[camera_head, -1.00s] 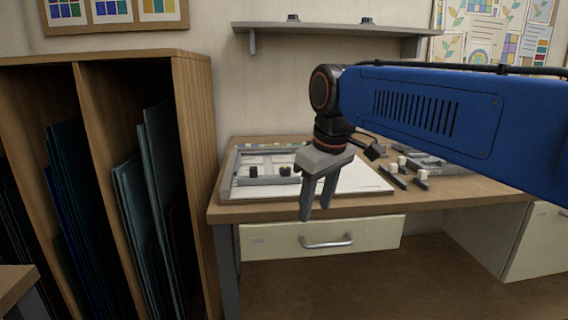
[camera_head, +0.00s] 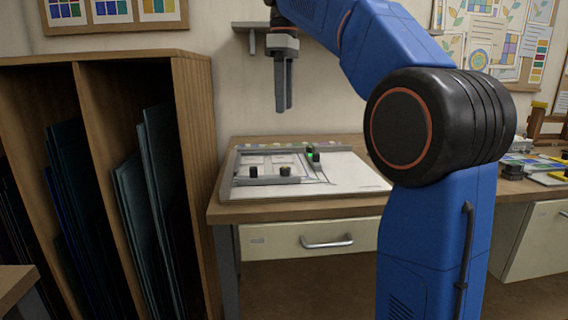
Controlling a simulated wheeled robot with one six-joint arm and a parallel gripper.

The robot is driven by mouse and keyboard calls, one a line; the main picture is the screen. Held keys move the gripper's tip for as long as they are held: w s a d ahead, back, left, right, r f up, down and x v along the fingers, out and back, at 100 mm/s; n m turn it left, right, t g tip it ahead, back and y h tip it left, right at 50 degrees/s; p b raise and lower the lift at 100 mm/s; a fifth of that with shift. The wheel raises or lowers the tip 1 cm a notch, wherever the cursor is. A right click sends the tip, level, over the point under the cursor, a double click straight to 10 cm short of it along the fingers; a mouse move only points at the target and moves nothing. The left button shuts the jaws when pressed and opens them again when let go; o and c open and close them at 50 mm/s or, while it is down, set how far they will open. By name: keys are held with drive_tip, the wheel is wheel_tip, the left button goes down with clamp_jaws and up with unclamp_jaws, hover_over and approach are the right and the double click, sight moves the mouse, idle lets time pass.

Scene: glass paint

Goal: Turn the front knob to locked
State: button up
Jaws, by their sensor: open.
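My gripper (camera_head: 284,110) points straight down, high above the workbench, with its fingers open and nothing between them. Below it, a grey frame (camera_head: 236,167) lies on a white board on the benchtop. Its front bar (camera_head: 268,180) carries two small upright knobs: a black one (camera_head: 253,172) at left and a dark brownish one (camera_head: 285,171) at right. More dark knobs (camera_head: 316,158) with green bits stand at the frame's right side. The frames do not show which is called the front knob, and any lock marks are too small to read. The gripper touches none of them.
A wall shelf (camera_head: 246,25) is behind my gripper. A wooden rack (camera_head: 192,140) with dark glass sheets stands at left. A drawer (camera_head: 280,241) with a metal handle is under the benchtop. My blue arm hides the bench's middle right; small items (camera_head: 515,170) lie beyond it.

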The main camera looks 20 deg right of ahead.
sight(284, 168)
wheel_tip(284, 168, down, 17)
drive_tip(key=shift+f, duration=0.15)
idle(0.5)
drive_tip(key=c, duration=1)
